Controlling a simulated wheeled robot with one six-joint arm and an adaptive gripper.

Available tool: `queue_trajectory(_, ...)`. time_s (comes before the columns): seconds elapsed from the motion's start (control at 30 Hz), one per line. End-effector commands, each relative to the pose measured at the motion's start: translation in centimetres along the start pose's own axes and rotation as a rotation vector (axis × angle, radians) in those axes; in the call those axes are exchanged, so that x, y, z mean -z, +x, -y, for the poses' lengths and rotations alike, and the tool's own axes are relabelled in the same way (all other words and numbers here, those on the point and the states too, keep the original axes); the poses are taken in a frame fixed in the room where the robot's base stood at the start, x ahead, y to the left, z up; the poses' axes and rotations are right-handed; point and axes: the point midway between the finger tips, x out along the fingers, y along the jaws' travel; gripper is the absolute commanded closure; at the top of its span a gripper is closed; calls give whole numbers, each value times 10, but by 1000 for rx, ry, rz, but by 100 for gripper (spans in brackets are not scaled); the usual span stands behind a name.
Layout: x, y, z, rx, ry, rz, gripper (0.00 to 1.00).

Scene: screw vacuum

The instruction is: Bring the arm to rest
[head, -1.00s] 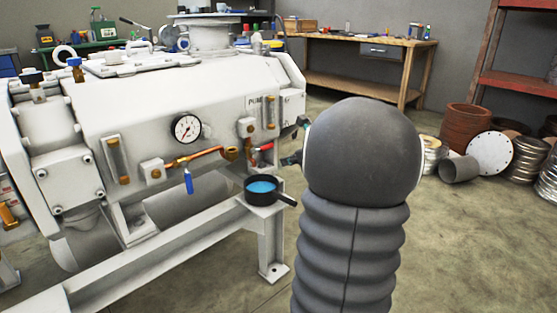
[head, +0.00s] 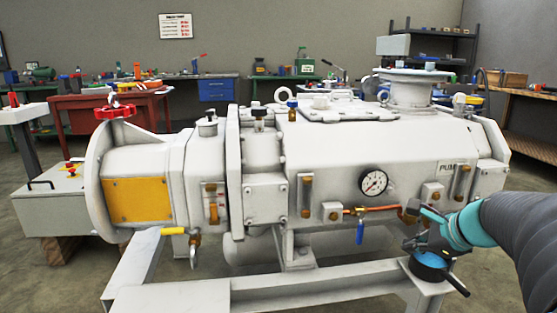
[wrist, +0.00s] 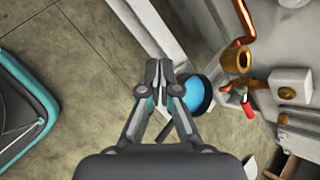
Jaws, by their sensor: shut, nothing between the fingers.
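My arm comes in from the right edge in the head view and ends in my gripper (head: 416,215), in front of the right part of the white screw vacuum pump (head: 340,150). In the wrist view my gripper (wrist: 165,72) has its two fingers together with nothing between them. A small black pan (head: 432,268) with blue liquid stands on the pump frame's corner below the gripper. In the wrist view the pan (wrist: 197,93) shows just right of the fingers, partly covered by them.
A copper pipe with a blue-handled valve (head: 360,232) and a pressure gauge (head: 373,183) are on the pump front, left of my gripper. In the wrist view a brass pipe end (wrist: 236,60) and a red-handled valve (wrist: 247,104) lie to the right.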

Motion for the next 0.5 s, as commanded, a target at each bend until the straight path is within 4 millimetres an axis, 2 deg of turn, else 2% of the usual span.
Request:
queue_trajectory(0.03,-28,-8,-19,-41,-157,-9,100)
queue_trajectory(0.2,-79,-28,-86,-166,-682,-42,100)
queue_trajectory(0.33,-101,-48,-132,-245,-1087,-55,100)
queue_trajectory(0.5,-110,-76,-180,-327,-1587,-70,100)
